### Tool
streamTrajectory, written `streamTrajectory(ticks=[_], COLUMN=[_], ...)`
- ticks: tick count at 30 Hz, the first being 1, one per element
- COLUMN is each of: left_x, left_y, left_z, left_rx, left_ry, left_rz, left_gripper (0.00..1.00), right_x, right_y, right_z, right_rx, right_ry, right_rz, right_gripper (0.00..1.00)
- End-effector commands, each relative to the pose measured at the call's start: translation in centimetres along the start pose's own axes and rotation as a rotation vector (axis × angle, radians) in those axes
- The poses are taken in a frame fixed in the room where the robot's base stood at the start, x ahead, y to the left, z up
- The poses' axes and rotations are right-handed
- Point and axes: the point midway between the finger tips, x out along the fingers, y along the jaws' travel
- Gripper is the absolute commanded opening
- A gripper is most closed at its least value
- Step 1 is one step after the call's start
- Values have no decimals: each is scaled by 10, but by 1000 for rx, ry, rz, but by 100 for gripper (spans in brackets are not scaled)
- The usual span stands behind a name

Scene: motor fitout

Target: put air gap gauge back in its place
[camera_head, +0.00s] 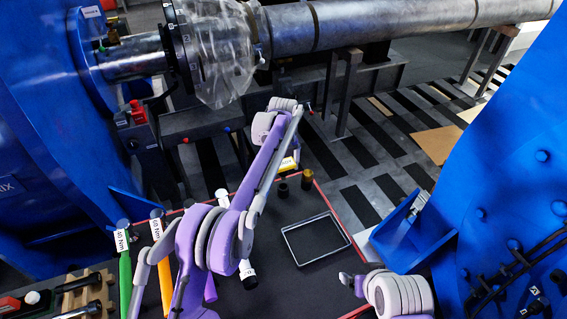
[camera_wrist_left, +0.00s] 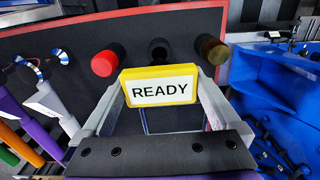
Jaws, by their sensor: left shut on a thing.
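My left gripper (camera_wrist_left: 160,88) is shut on a small yellow-framed block (camera_wrist_left: 130,90) with a white plate reading READY. I cannot tell for sure that this block is the air gap gauge, but no other thing in view is marked as one. In the head view a bit of the yellow block (camera_head: 287,164) shows beyond my left arm, above the dark red-edged table; the fingers are mostly hidden. An empty dark rectangular tray (camera_head: 287,244) with a pale rim lies on that table, to the right of my left arm.
Red, black and brass cylinders (camera_wrist_left: 212,48) stand in a row past the block. Green (camera_head: 125,275) and orange (camera_head: 164,265) handled tools lie at the left. Blue housings (camera_head: 500,170) flank the table, and a steel shaft (camera_head: 370,20) crosses above.

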Motion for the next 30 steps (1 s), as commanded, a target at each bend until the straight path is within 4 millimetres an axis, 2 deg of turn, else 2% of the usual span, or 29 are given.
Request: streamTrajectory(ticks=[3, 9, 30], left_x=[15, 27, 28], left_y=[0, 0, 0], left_z=[0, 0, 0], left_rx=[0, 0, 0], left_ry=[1, 0, -1], left_rz=[1, 0, 0], left_gripper=[1, 1, 1], right_x=[5, 8, 7], right_y=[0, 0, 0], right_z=[6, 10, 9], right_rx=[0, 0, 0], right_ry=[-6, -10, -9], right_rz=[0, 0, 0], right_gripper=[83, 83, 83])
